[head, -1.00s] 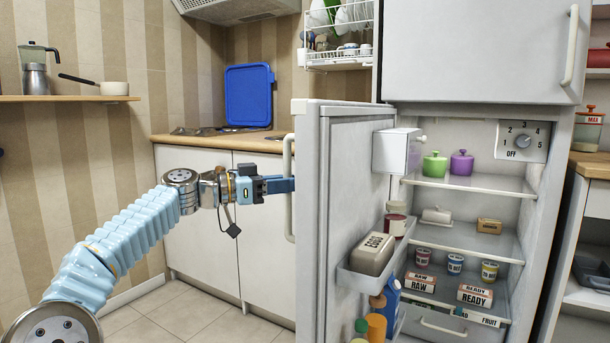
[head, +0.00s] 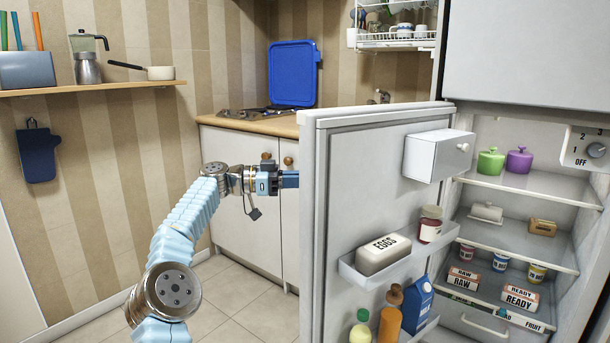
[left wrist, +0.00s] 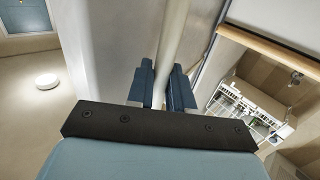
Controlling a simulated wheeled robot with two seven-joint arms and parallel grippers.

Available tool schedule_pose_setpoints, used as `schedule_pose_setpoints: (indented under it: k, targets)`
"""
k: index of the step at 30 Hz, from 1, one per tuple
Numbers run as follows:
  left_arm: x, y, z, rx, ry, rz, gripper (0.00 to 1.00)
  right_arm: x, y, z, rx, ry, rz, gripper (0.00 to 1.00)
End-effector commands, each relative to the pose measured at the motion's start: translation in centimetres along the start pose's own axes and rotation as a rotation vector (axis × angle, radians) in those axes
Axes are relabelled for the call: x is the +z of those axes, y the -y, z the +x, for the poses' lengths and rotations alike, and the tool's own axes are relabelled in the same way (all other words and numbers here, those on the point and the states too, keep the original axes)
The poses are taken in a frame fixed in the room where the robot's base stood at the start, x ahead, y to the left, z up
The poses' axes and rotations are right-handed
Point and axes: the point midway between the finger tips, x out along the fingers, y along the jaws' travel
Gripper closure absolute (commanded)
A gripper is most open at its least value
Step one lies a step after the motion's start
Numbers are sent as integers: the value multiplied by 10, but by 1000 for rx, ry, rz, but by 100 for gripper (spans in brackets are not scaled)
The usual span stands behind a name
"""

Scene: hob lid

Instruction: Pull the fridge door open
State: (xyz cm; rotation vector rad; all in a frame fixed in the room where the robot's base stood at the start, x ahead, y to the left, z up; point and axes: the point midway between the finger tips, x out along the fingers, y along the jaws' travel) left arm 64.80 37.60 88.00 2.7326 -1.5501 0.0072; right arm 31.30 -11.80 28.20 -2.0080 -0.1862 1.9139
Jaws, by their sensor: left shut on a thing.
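The fridge door (head: 375,165) stands wide open, its shelved inner side facing me. The fridge interior (head: 535,185) shows to its right. My left gripper (head: 290,179) reaches to the door's outer side, its fingertips partly hidden behind the door edge in the head view. In the left wrist view, the blue fingers of my left gripper (left wrist: 163,88) are shut on the pale vertical door handle (left wrist: 172,45). The handle is hidden behind the door in the head view. My right gripper is not in view.
The door racks hold an egg box (head: 384,254), a jar (head: 430,224), a blue carton (head: 418,305) and bottles. A white cabinet (head: 245,215) with a hob and raised blue lid (head: 293,73) stands behind my left arm. Tiled floor (head: 255,318) shows below.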

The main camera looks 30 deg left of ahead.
Motion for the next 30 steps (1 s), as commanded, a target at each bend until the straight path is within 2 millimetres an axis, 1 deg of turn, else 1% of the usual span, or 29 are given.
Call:
schedule_pose_setpoints:
  k: [1, 11, 12, 14, 15, 16, 25, 28, 30]
  targets:
    - [-3, -1, 6, 6, -8, -1, 100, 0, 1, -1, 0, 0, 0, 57]
    - [-1, 0, 6, 6, -7, -2, 100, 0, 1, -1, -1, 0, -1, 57]
    - [-1, 0, 6, 7, -7, -2, 78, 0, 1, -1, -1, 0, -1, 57]
    - [-1, 0, 6, 6, -6, -2, 68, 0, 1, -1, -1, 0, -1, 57]
    - [-1, 0, 6, 6, -5, -2, 62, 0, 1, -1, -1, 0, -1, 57]
    - [-1, 0, 5, 5, -5, -2, 60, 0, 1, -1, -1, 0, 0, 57]
    - [-1, 0, 0, 2, -2, -1, 60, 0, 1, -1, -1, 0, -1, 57]
    - [-1, 1, -11, 0, -2, -1, 60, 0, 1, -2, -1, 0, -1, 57]
    - [-1, 2, -25, -2, -3, -1, 60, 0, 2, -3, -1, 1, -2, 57]
